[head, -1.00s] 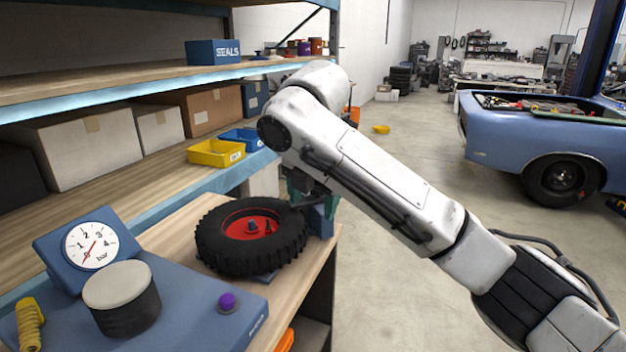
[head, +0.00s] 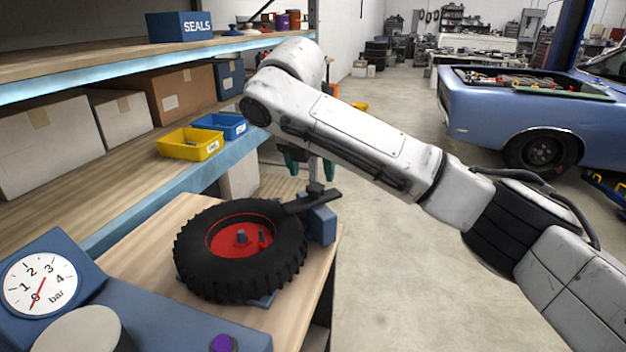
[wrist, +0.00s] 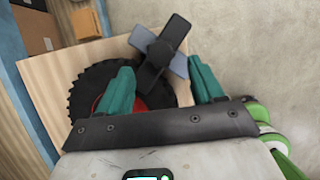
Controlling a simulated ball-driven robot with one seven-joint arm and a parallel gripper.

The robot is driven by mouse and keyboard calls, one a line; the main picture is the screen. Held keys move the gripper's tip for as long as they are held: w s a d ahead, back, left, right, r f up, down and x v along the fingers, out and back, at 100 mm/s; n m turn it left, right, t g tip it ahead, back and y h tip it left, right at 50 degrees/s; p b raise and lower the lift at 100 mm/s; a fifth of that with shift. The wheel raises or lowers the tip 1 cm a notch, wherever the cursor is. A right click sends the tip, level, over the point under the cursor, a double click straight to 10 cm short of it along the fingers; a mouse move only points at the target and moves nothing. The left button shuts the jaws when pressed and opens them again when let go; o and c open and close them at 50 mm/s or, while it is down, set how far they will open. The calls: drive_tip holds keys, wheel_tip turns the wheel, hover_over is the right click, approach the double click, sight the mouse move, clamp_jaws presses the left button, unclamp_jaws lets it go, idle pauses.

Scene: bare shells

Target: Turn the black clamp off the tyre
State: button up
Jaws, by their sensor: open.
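The black tyre (head: 200,278) lies flat on the bench with its red rim (head: 225,243) facing up. The black clamp (head: 308,203) sits on a blue block (head: 321,225) at the tyre's right side, and its bar reaches over the tyre's edge. In the wrist view the clamp (wrist: 152,72) lies between the fingers, pointing down over the tyre (wrist: 85,90). My gripper (head: 310,166) is open above and behind the clamp, with teal fingers; it also shows in the wrist view (wrist: 160,72). I see no contact with the clamp.
A pressure gauge (head: 40,283) and a purple button (head: 223,343) are on the blue unit at the front left. Yellow (head: 190,145) and blue (head: 220,125) bins stand on the shelf behind. Open floor (head: 400,270) lies right of the bench.

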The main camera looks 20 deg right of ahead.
sight(315, 187)
drive_tip(key=shift+x, duration=2.25)
clamp_jaws()
